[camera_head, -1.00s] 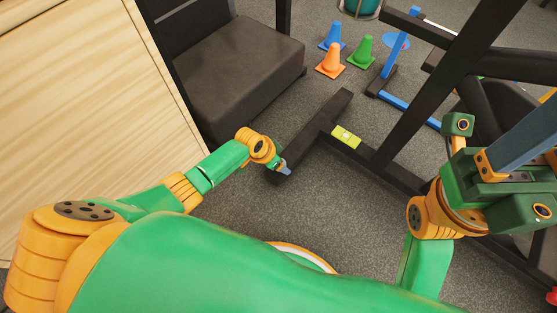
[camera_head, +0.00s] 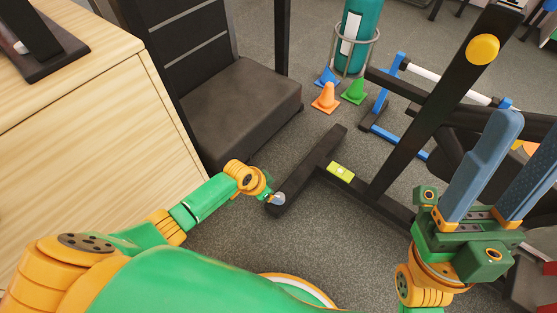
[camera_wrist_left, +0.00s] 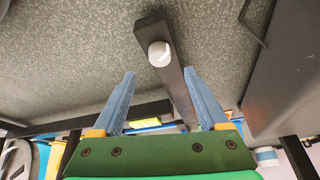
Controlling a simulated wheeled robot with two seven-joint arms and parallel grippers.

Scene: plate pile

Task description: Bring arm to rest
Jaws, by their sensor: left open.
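My left gripper (camera_wrist_left: 160,78) shows in the left wrist view with its two blue fingers spread apart and nothing between them. Beyond its fingertips are a dark beam with a round white cap (camera_wrist_left: 160,53) and speckled grey floor. In the head view my left arm reaches forward from the left, low over the floor; its fingers cannot be made out there. My right gripper (camera_head: 530,140) is raised at the right of the head view, its blue fingers pointing up and apart. No object shows between them.
A wooden cabinet (camera_head: 95,150) stands left, beside a dark padded seat (camera_head: 240,112). A black rack frame with a foot beam (camera_head: 318,168) lies ahead and right, near my right gripper. Small cones (camera_head: 326,98) and a green cylinder (camera_head: 359,38) stand behind. Grey floor is open in the middle.

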